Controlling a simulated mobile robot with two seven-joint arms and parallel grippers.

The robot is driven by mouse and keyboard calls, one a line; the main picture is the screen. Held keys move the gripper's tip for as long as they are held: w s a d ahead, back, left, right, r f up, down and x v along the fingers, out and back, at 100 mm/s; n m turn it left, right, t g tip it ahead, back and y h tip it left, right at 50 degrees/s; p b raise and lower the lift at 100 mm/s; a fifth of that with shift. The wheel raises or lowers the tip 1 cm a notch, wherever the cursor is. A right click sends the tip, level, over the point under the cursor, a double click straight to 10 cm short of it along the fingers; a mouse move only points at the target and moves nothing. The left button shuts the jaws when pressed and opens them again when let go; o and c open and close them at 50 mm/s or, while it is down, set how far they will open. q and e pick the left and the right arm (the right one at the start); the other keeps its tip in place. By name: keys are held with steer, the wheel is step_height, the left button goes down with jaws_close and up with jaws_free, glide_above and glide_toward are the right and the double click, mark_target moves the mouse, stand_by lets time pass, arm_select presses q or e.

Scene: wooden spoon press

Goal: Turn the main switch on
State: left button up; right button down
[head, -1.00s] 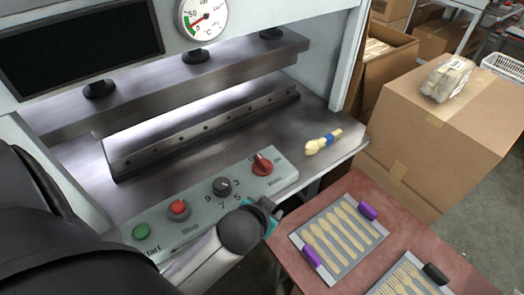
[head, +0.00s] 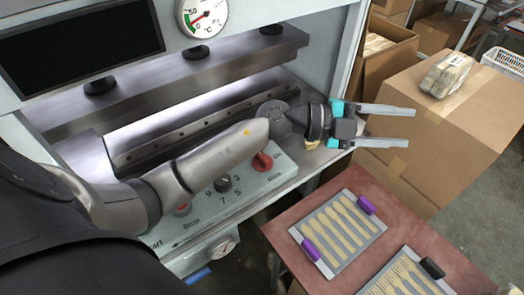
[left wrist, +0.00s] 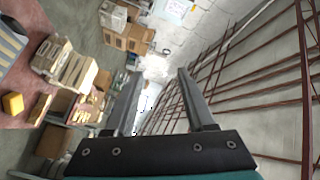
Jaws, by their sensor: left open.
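The main switch (head: 262,162) is a red rotary knob at the right end of the grey control panel (head: 262,183) on the press. The panel also carries a black numbered dial (head: 222,183) and a red stop button (head: 183,208), partly covered by my left arm. My left gripper (head: 413,127) is open and empty, to the right of and above the switch, with its fingers pointing right, away from the panel. Its open fingers also show in the left wrist view (left wrist: 158,100), with nothing between them. My right gripper is not in view.
A brush (head: 311,146) lies on the press table, mostly hidden by my gripper. Trays of wooden spoons (head: 340,232) and forks (head: 405,275) lie on the red table (head: 290,236). A cardboard box (head: 450,150) stands at the right.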

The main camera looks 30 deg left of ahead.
arm_select(q)
step_height(320, 180, down, 6)
steer(key=a+m+g+y, duration=0.2)
steer(key=a+g+y, duration=0.1)
steer(key=g, duration=0.1)
steer(key=n+g+y, duration=0.4)
steer(key=y, duration=0.9)
glide_above(262, 155)
step_height(262, 155, down, 5)
step_height(262, 155, down, 12)
steer(key=shift+r, duration=0.1)
jaws_close()
